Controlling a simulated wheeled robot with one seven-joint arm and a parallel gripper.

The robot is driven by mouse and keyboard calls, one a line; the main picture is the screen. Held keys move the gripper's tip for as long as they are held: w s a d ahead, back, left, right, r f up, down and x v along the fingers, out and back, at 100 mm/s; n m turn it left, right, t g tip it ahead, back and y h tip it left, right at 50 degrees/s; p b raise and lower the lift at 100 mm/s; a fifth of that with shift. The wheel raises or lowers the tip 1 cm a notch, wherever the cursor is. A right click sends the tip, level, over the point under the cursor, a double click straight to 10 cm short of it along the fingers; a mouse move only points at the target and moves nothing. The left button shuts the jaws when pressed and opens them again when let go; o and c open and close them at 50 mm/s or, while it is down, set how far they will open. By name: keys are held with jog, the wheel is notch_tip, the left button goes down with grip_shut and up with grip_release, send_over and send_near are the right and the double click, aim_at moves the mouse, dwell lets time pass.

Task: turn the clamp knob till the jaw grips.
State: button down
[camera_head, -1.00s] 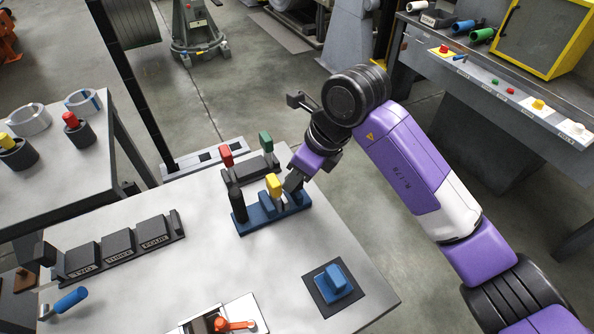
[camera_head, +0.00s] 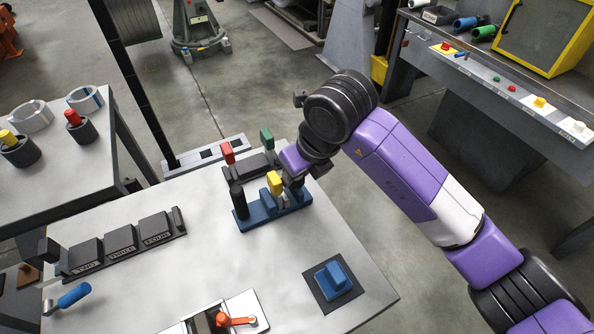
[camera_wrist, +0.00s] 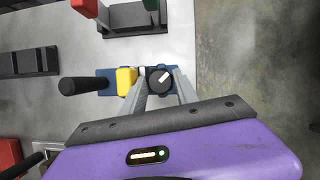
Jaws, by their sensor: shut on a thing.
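The clamp has a blue base (camera_head: 262,219) near the far right corner of the table, with a black upright post (camera_head: 239,200) at its left end and a yellow block (camera_head: 274,183) near its middle. In the wrist view the yellow block (camera_wrist: 126,81) stands right of the post (camera_wrist: 84,85); I cannot tell whether they touch anything between them. The round black knob (camera_wrist: 160,82) with a white mark pointing up and right is at the base's right end. My gripper (camera_wrist: 160,74) is shut on the knob, one finger on each side. In the head view my wrist mostly hides the knob.
Behind the clamp stands a dark fixture with a red (camera_head: 227,152) and a green handle (camera_head: 267,139). A blue block on a dark pad (camera_head: 333,281) and an orange-handled lever (camera_head: 233,320) are nearer. Labelled dark blocks (camera_head: 121,241) lie left. The table between is clear.

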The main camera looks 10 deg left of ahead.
jog(key=shift+r, duration=0.1)
jog(key=c, duration=0.9)
grip_release()
jog(key=shift+c, duration=0.2)
jog(key=v, duration=0.7)
jog(key=shift+d+r+b, duration=0.15)
jog(key=shift+r+b, duration=0.15)
jog(key=shift+b, duration=0.15)
jog(key=shift+s, duration=0.1)
